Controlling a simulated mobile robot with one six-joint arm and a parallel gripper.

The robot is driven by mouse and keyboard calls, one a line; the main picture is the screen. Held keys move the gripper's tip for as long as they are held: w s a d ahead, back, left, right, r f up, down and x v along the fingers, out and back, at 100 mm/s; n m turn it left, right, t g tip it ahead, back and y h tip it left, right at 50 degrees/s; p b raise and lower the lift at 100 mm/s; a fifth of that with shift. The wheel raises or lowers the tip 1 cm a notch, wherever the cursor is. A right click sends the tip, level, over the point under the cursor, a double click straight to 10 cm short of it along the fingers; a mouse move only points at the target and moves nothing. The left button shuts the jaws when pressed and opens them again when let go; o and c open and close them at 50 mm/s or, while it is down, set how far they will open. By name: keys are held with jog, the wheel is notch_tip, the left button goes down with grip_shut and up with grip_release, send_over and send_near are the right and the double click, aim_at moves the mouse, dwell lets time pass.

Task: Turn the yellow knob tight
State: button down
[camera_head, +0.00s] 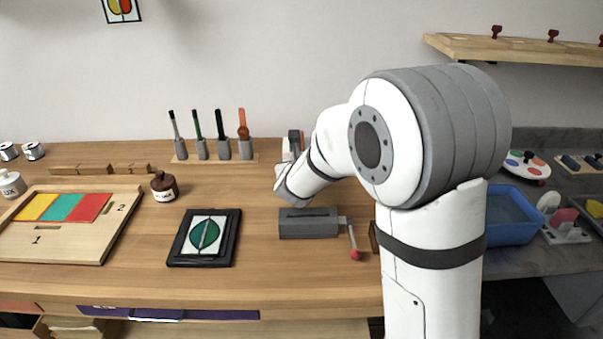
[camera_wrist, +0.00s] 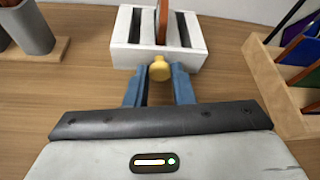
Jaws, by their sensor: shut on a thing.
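The yellow knob (camera_wrist: 159,69) sits on the front face of a white slotted block (camera_wrist: 128,52) in the wrist view. A thin brown piece stands upright in the block's middle slot. My gripper (camera_wrist: 160,75) has its blue fingers on either side of the knob, shut on it. The knob's stem and the exact finger contact are partly hidden. In the head view, my arm hides the knob and the fingers, and only a bit of the white block shows beyond my wrist.
A wooden rack (camera_wrist: 270,85) with coloured panes stands close right of my gripper. Grey holders (camera_wrist: 32,28) stand at left. In the head view, a grey box with a red-tipped lever (camera_head: 308,223) and a framed leaf panel (camera_head: 204,238) lie nearer the bench front.

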jog(key=m+b, duration=0.1)
jog(key=b, duration=0.2)
jog(key=f+m+y+b, duration=0.1)
jog(key=b, duration=0.3)
jog(key=shift+d+y+b, duration=0.2)
jog(key=shift+y+b, duration=0.1)
jog(key=m+y+b, duration=0.1)
jog(key=b, duration=0.6)
jog(key=m+b, duration=0.1)
jog(key=shift+d+r+m+y+b, duration=0.1)
jog(key=shift+r+m+y+b, duration=0.2)
jog(key=shift+y+b, duration=0.1)
jog(key=shift+r, duration=0.15)
jog(key=c, duration=1.5)
grip_release()
